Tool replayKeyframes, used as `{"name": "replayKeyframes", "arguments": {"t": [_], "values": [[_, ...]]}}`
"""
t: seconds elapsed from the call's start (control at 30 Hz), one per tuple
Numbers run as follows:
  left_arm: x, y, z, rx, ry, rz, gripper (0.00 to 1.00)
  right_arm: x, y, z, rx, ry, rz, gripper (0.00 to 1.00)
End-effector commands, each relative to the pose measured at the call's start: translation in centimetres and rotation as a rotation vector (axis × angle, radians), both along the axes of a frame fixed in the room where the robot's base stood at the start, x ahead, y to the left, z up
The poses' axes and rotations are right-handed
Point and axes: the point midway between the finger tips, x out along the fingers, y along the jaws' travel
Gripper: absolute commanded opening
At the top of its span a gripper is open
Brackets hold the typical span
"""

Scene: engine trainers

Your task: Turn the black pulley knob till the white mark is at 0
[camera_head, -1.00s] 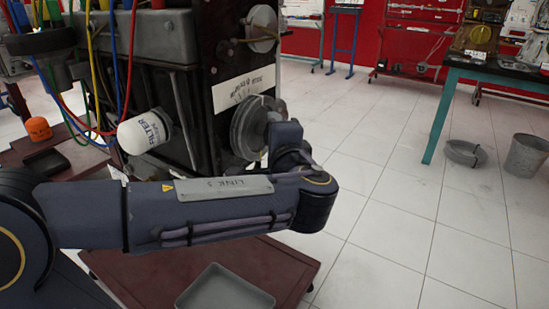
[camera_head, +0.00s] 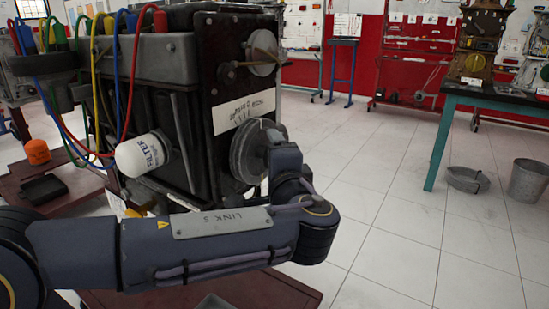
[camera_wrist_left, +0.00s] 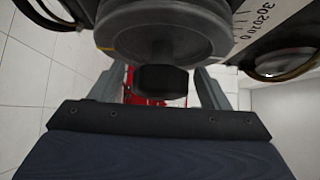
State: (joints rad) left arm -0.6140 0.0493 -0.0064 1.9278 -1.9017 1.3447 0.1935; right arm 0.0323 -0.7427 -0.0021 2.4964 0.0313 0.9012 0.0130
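The black pulley knob (camera_wrist_left: 160,82) sticks out from the middle of a grey grooved pulley (camera_wrist_left: 165,32) in the left wrist view. My left gripper (camera_wrist_left: 163,88) is open, with one finger on each side of the knob and a small gap visible on both sides. The pulley also shows in the head view (camera_head: 248,152), on the engine's front face, partly behind my left wrist; the knob and fingers are hidden there. A white scale plate (camera_wrist_left: 268,22) with 30, 20, 10, 0 lies beside the pulley. I cannot make out the white mark on the pulley. My right gripper is not in view.
The engine trainer (camera_head: 190,90) carries a white filter (camera_head: 143,154) and coloured cables on its left side. A dark red base (camera_head: 250,288) lies below my arm. A green-legged table (camera_head: 490,103), a bucket (camera_head: 528,181) and open tiled floor are at right.

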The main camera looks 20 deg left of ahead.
Motion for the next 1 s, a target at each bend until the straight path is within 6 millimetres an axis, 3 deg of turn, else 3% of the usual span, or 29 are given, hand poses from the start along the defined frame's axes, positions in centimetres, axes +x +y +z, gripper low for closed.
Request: {"name": "replayKeyframes", "arguments": {"t": [0.27, 0.7, 1.0], "values": [[-0.4, -0.4, 0.1, 0.001, -0.001, -0.002, 0.7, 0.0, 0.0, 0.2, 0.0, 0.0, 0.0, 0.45], [-5.7, -4.4, 0.2, 0.001, 0.0, -0.003, 0.7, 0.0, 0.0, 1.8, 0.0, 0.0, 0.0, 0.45], [-6.3, -4.7, 0.0, 0.001, 0.001, 0.0, 0.7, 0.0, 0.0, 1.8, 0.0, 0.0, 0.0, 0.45]]}}
